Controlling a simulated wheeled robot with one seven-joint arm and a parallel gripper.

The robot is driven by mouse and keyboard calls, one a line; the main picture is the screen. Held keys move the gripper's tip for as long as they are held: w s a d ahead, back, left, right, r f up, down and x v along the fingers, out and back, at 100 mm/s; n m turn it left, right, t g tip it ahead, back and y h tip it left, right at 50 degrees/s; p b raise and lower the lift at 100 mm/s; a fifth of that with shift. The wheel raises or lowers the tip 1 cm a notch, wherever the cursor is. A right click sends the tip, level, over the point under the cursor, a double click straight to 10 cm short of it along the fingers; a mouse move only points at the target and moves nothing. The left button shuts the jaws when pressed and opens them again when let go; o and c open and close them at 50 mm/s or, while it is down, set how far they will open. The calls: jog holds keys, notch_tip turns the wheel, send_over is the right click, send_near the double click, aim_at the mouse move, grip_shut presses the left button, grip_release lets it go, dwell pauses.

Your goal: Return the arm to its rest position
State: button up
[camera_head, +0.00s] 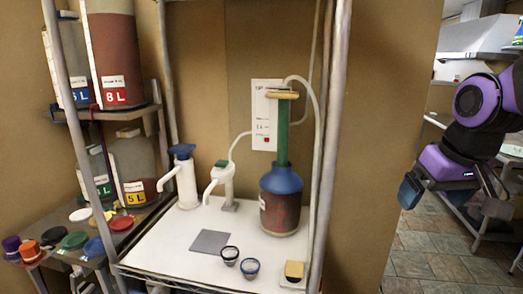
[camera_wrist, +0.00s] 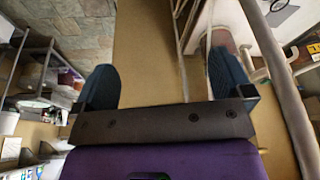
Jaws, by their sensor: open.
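My gripper (camera_head: 452,197) is at the right side of the head view, in the air to the right of the shelf unit and its brown side wall. My arm is purple and black and comes in from the right edge. In the wrist view my gripper (camera_wrist: 168,82) shows two dark blue fingers spread wide apart. Nothing is between them. The gripper is open and touches nothing that I can see.
Labelled containers (camera_head: 113,60) and coloured lids (camera_head: 75,240) fill the left shelves. Tiled floor (camera_head: 430,262) lies below my gripper.

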jog(key=s+r+t, duration=0.1)
jog(key=s+r, duration=0.2)
jog(key=s, duration=0.6)
jog(key=shift+s+d+r+m+t, duration=0.2)
jog(key=shift+s+r+m+t, duration=0.1)
jog(key=shift+s+m+t, duration=0.1)
